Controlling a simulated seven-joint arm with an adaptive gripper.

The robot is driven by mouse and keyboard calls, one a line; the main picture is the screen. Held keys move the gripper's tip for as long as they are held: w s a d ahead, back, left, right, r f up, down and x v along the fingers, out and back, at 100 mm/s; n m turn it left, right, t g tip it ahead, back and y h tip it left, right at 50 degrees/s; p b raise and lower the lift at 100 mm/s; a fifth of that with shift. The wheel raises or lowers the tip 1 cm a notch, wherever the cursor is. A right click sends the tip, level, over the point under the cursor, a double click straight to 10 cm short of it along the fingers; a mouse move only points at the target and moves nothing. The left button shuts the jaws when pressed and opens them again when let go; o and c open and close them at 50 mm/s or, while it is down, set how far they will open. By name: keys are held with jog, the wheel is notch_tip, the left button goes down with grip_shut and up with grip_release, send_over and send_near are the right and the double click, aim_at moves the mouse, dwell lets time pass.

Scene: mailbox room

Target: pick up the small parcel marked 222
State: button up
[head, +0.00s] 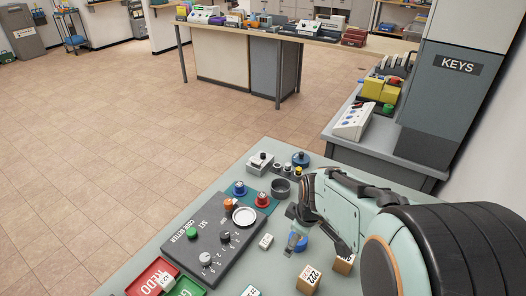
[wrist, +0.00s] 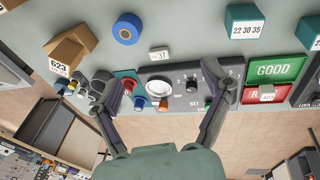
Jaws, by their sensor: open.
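A small tan parcel marked 222 (head: 308,280) sits on the grey-green counter at the bottom of the head view. A second tan parcel (head: 343,264) stands just right of it. In the wrist view a tan parcel (wrist: 62,55) at the upper left has a label that seems to read 623; I cannot clearly match it to the head view. My gripper (head: 318,228) is above the counter, beyond the 222 parcel and apart from it. In the wrist view my gripper (wrist: 160,72) is open, with nothing between its fingers.
A blue roll (wrist: 126,29) lies close to the parcels. A dark control panel (head: 215,238) with knobs lies left of my gripper, beside red (head: 154,277) and green trays. A KEYS cabinet (head: 452,75) rises at right.

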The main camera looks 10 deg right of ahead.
aim_at(310, 275)
jog(key=d+f+g, duration=0.1)
jog(key=f, duration=0.2)
jog(key=s+d+f+g, duration=0.1)
jog(key=f, duration=0.2)
jog(key=s+d+f+m+g, duration=0.1)
jog(key=f, duration=0.3)
jog(key=shift+s+d, duration=0.15)
jog(key=shift+d, duration=0.2)
notch_tip(310, 275, down, 7)
jog(key=shift+r, duration=0.15)
jog(key=c, duration=1.3)
